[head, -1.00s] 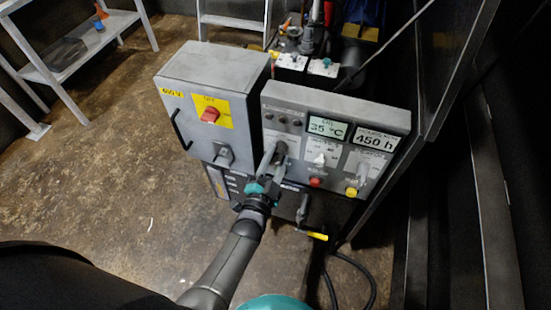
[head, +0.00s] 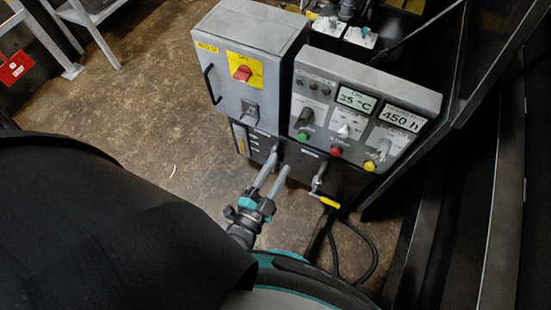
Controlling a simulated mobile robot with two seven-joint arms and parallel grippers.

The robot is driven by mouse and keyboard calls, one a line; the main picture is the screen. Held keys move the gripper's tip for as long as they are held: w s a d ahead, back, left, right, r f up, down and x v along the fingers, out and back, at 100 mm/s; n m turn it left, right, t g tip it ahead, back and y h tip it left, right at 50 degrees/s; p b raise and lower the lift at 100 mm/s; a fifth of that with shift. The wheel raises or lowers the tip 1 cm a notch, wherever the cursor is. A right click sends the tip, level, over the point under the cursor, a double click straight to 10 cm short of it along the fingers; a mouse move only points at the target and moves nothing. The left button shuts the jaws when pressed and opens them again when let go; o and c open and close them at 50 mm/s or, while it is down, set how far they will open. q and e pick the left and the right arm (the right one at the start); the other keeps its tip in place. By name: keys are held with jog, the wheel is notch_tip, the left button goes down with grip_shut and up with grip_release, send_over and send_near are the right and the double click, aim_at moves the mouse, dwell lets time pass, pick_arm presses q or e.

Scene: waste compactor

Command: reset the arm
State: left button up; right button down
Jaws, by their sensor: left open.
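My left gripper (head: 271,172) is in the head view, below the control panel (head: 365,80). Its two grey fingers are apart with nothing between them. They point up toward the lower front of the panel cabinet, and I cannot tell whether they touch it. The panel's black selector knob (head: 305,118), green button (head: 303,136), red button (head: 336,151) and yellow button (head: 369,166) show clear of the gripper. My right gripper is not in view.
A grey box with a red switch (head: 242,73) on a yellow plate stands left of the panel. A yellow-handled valve (head: 328,202) and black hoses (head: 365,250) are right of the gripper. A metal shelf (head: 95,12) stands at upper left. The floor at left is open.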

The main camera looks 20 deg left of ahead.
pick_arm(q)
jog(key=shift+s, duration=0.3)
dwell(0.4)
jog(key=s+a+f+n+g, duration=0.1)
jog(key=s+f+n+g, duration=0.2)
jog(key=f, duration=0.5)
jog(key=s+a+f+g, duration=0.1)
jog(key=s+f+g, duration=0.25)
jog(key=f, duration=0.45)
jog(key=s+a+f+n+g, duration=0.2)
jog(key=s+a+f+g, duration=0.2)
jog(key=s, duration=0.3)
jog(key=s+a+f+n+g+y, duration=0.1)
jog(key=s+a+f+n+g, duration=0.1)
jog(key=s+f+g, duration=0.3)
jog(key=shift+s+a+f, duration=0.55)
jog(key=shift+s+a, duration=0.35)
jog(key=shift+s, duration=0.2)
